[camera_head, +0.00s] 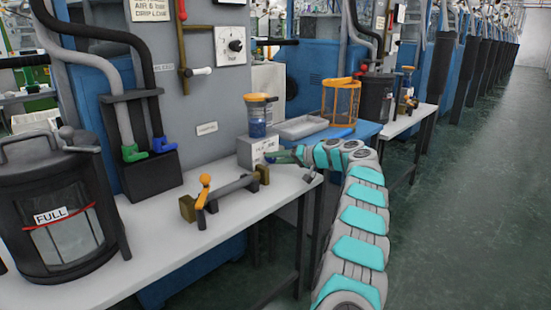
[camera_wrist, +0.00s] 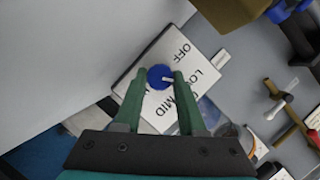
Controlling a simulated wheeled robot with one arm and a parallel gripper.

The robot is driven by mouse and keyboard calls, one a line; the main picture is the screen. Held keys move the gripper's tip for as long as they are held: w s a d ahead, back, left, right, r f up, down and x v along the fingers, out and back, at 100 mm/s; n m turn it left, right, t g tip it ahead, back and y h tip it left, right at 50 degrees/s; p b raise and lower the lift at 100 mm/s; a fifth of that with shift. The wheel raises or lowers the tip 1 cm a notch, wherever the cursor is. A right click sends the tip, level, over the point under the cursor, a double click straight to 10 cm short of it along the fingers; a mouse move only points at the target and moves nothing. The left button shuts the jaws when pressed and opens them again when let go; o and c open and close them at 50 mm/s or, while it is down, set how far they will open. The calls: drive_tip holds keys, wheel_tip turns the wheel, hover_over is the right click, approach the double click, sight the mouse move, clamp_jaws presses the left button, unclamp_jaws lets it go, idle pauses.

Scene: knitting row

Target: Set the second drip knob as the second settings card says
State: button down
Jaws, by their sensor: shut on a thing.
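The blue round knob (camera_wrist: 157,77) sits on a white plate (camera_wrist: 133,77) marked OFF, LOW and MID; another mark is partly hidden. My gripper (camera_wrist: 160,74) has its green fingers on either side of the knob and is shut on it. The knob's white pointer points to the right in the wrist view, roughly between LOW and MID. In the head view my gripper (camera_head: 282,156) is at a grey box (camera_head: 250,152) under an orange-topped jar; the knob is hidden there. A near card (camera_head: 150,10) reads AIR 6 bar, DRIP LOW. A farther card (camera_head: 400,12) is cut off.
An orange-handled lever bar (camera_head: 226,190) and a FULL bin (camera_head: 60,225) stand on the near bench. A grey tray (camera_head: 300,127) and an orange cage (camera_head: 341,100) stand behind the gripper. The aisle (camera_head: 460,170) at right is clear.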

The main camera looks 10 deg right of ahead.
drive_tip(key=c, duration=0.5)
unclamp_jaws()
drive_tip(key=b+v, duration=0.1)
drive_tip(key=v, duration=0.6)
drive_tip(key=shift+s+d, duration=0.2)
drive_tip(key=shift+d, duration=0.15)
